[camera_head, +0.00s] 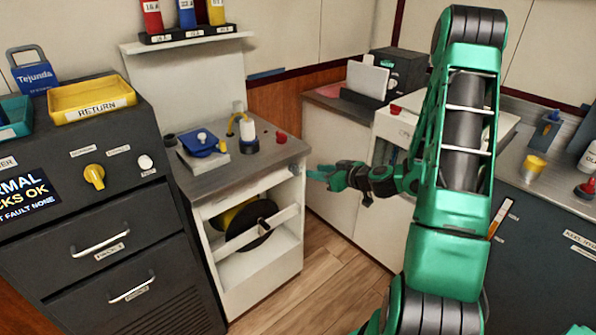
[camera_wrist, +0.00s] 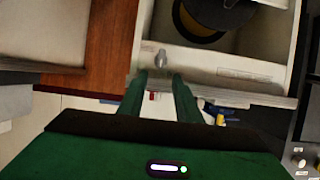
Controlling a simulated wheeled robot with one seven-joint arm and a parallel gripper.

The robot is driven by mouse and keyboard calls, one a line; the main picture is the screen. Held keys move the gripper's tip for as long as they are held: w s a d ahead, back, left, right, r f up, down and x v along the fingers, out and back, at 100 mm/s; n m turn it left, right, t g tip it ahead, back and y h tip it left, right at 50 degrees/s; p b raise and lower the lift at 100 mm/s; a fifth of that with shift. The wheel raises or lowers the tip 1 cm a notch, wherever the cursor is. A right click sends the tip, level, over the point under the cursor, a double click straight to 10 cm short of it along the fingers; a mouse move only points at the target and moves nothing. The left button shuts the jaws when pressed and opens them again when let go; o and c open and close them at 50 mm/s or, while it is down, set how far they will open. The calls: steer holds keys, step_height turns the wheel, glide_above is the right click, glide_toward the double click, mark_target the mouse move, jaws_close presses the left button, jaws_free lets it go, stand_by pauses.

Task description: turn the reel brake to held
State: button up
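The cable reel (camera_head: 262,233), a black disc with a yellow drum behind it, sits in the open front of a white cabinet (camera_head: 212,237). A small grey knob or lever (camera_head: 295,169) at the cabinet's upper front right appears to be the reel brake. In the wrist view the same grey part (camera_wrist: 161,59) stands just beyond my fingertips, roughly centred between them. My gripper (camera_head: 313,173) is close to it from the right. The wrist view shows my gripper (camera_wrist: 160,76) with its two green fingers apart and nothing between them. No held marking is readable.
On the cabinet top are a blue-lidded box (camera_head: 200,143), a white and yellow bottle (camera_head: 247,130) and a red button (camera_head: 281,137). A dark console (camera_head: 105,215) with drawers adjoins at left. White cupboards (camera_head: 335,170) stand behind my gripper. The wooden floor (camera_head: 330,285) is clear.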

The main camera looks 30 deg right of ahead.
mark_target(298, 168)
steer(key=x, duration=1)
steer(key=shift+w+a+f, duration=0.1)
steer(key=shift+w+a, duration=0.05)
jaws_close()
